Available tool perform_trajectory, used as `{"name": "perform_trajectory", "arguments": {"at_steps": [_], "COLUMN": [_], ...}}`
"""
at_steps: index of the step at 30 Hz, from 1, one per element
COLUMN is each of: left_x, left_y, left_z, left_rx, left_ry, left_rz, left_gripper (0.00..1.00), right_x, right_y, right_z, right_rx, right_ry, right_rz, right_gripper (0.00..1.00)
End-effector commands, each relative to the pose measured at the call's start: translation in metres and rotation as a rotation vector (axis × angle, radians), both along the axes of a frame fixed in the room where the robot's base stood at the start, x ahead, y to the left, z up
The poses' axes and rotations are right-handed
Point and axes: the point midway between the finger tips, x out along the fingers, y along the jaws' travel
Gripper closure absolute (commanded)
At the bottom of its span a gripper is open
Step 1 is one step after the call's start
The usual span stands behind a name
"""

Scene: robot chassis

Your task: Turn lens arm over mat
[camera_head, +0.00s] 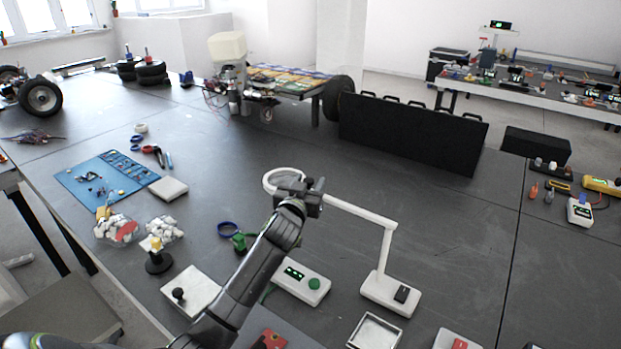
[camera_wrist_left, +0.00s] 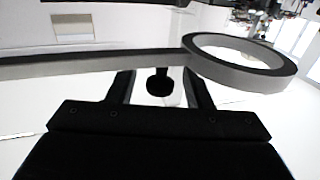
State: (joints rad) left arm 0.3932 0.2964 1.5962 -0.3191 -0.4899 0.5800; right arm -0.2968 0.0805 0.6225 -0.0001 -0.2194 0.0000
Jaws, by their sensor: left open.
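The white lens arm (camera_head: 358,209) reaches left from a post on a white base (camera_head: 391,294) and ends in a ring lens (camera_head: 283,181). In the left wrist view the arm (camera_wrist_left: 95,64) crosses in front of my fingers, with the ring (camera_wrist_left: 240,63) to the right. My left gripper (camera_head: 306,192) is at the arm, close to the ring. Its fingers are open, and a dark knob (camera_wrist_left: 160,82) shows between them; contact cannot be told. The blue mat (camera_head: 106,179) lies at the left with small parts on it, well away from the lens. My right gripper is not in view.
A white box with a green button (camera_head: 302,282) and a green-based item (camera_head: 240,242) stand near my left arm. A white block (camera_head: 168,188), bagged parts (camera_head: 115,228) and hand tools (camera_head: 158,156) lie around the mat. A black case (camera_head: 410,135) stands behind. The table between is mostly clear.

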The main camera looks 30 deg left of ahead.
Motion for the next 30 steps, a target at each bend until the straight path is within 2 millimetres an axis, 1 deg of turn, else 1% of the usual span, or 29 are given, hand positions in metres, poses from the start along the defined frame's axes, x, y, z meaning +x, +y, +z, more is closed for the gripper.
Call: {"name": "perform_trajectory", "arguments": {"at_steps": [3, 6, 17, 20, 28, 30], "left_x": [0.011, 0.016, 0.02, 0.02, 0.019, 0.019], "left_y": [0.002, 0.003, 0.004, 0.004, 0.004, 0.004], "left_z": [0.0, 0.0, 0.0, 0.0, 0.0, 0.0], "left_rx": [0.001, 0.001, 0.001, 0.001, 0.001, 0.0], "left_ry": [0.001, 0.0, 0.0, 0.0, 0.0, 0.0], "left_rz": [0.0, 0.0, 0.0, 0.0, 0.0, 0.0], "left_gripper": [0.54, 0.54, 0.54, 0.64, 1.0, 1.0], "right_x": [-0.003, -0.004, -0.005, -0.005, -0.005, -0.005], "right_y": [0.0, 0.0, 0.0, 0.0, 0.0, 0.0], "right_z": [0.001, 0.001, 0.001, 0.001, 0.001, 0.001], "right_rx": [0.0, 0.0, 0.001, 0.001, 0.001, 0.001], "right_ry": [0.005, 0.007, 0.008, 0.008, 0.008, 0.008], "right_rz": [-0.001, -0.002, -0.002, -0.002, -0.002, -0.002], "right_gripper": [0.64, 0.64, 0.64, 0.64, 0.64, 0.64]}}
